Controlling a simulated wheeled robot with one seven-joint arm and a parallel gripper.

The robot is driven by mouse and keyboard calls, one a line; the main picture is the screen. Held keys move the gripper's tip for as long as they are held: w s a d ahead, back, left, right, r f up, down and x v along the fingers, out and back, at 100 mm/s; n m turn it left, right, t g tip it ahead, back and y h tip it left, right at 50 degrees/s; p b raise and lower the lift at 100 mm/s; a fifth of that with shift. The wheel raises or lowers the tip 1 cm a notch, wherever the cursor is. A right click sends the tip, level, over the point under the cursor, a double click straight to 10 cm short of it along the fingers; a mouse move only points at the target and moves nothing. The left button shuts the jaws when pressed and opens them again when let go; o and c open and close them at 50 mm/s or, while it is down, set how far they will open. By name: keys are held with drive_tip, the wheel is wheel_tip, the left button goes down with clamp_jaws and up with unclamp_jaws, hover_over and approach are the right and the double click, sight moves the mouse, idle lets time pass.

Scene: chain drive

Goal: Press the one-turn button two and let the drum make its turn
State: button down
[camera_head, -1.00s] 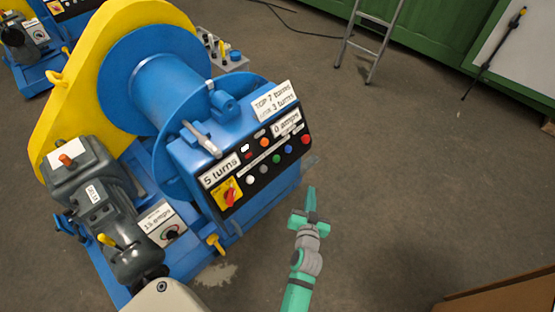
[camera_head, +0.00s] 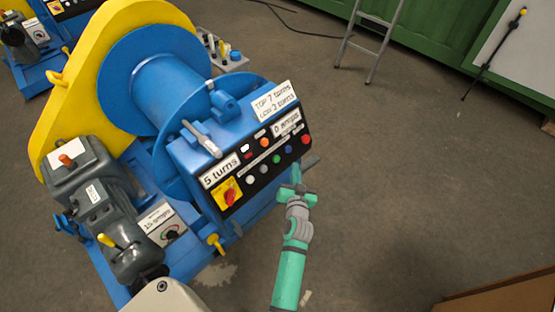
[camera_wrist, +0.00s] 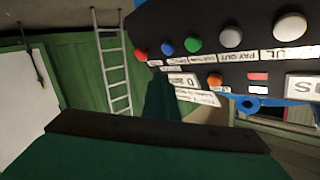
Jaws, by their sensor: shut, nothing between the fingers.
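The blue winch drum (camera_head: 165,85) stands at the left behind a sloped control box. The box's black panel (camera_head: 240,195) carries a row of buttons: white (camera_head: 250,180), grey (camera_head: 263,169), green (camera_head: 276,158), blue (camera_head: 288,149) and red (camera_head: 306,139). The row also shows in the wrist view, with the green button (camera_wrist: 192,45) near the middle. I cannot tell which is button two. A plate reads "5 turns" (camera_head: 220,170); another reads "0 amps" (camera_head: 287,123). My teal gripper (camera_head: 296,168) is shut and empty, just in front of the panel's lower right; contact is unclear.
An orange lamp or button (camera_head: 265,142) is above the row. A grey motor (camera_head: 105,205) stands at the left. A ladder (camera_head: 370,40) leans far back.

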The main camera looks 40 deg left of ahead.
sight(276, 159)
drive_tip(key=a+f, duration=0.3)
drive_tip(key=a, duration=0.3)
drive_tip(key=shift+w+a, duration=0.15)
drive_tip(key=shift+w, duration=0.05)
drive_tip(key=shift+a+f, duration=0.1)
drive_tip(key=shift+a, duration=0.05)
idle(1.9)
drive_tip(key=shift+a+f, duration=0.15)
drive_tip(key=shift+a, duration=0.1)
